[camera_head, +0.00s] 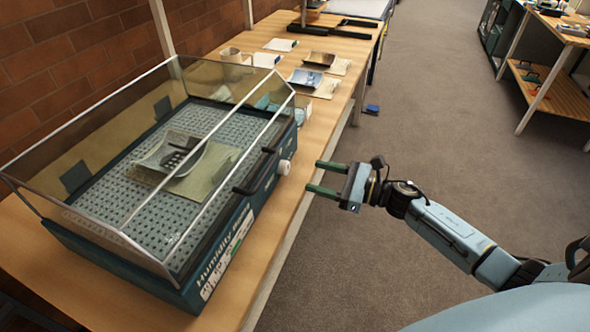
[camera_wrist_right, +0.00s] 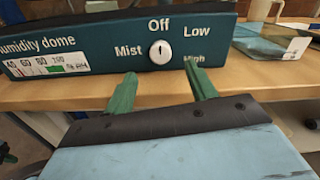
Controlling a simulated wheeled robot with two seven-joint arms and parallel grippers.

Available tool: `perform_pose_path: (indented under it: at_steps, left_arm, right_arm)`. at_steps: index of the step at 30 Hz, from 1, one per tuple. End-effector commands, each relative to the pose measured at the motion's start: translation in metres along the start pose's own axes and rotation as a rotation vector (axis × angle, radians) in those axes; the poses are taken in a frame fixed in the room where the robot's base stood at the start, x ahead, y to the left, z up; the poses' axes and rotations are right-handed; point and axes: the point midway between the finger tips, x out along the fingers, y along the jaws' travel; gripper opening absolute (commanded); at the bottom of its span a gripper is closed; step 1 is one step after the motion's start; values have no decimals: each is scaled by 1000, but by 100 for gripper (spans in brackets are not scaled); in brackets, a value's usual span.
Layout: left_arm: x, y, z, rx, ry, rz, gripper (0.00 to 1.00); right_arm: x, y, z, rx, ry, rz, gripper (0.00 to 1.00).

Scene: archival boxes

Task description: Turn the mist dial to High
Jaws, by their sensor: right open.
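The mist dial is a white round knob (camera_head: 284,168) on the front of the dark teal humidity dome (camera_head: 215,255). In the right wrist view the dial (camera_wrist_right: 160,52) sits among the labels Mist, Off, Low and High, with a small dark mark near its upper middle, toward Off. My right gripper (camera_head: 318,177) is open and empty, a short way in front of the dial and not touching it. In the right wrist view its two green fingers (camera_wrist_right: 161,88) stand apart, below and to either side of the dial. My left gripper is not in view.
The dome has a clear cover over a perforated tray with curled sheets (camera_head: 183,160). The wooden bench (camera_head: 285,215) runs along under it, with several photographs and papers (camera_head: 305,77) farther back. The carpeted floor right of the bench is open.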

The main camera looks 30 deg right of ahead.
Motion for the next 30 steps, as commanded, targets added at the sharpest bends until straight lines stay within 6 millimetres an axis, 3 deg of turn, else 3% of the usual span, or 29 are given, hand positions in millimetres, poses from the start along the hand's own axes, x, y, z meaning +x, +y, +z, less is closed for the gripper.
perform_pose_path:
  at_steps: [3,9,15,23,30]
  left_arm:
    - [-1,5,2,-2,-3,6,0]
    - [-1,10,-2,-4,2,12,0]
    - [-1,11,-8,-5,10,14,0]
    - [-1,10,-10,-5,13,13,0]
    - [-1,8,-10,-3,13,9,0]
  right_arm:
    - [27,-1,1,1,-3,-1,56]
    - [57,-1,0,2,-1,-2,56]
    - [69,0,-1,3,1,-2,56]
    - [70,0,-1,4,1,-2,56]
    - [70,0,-1,4,1,-2,26]
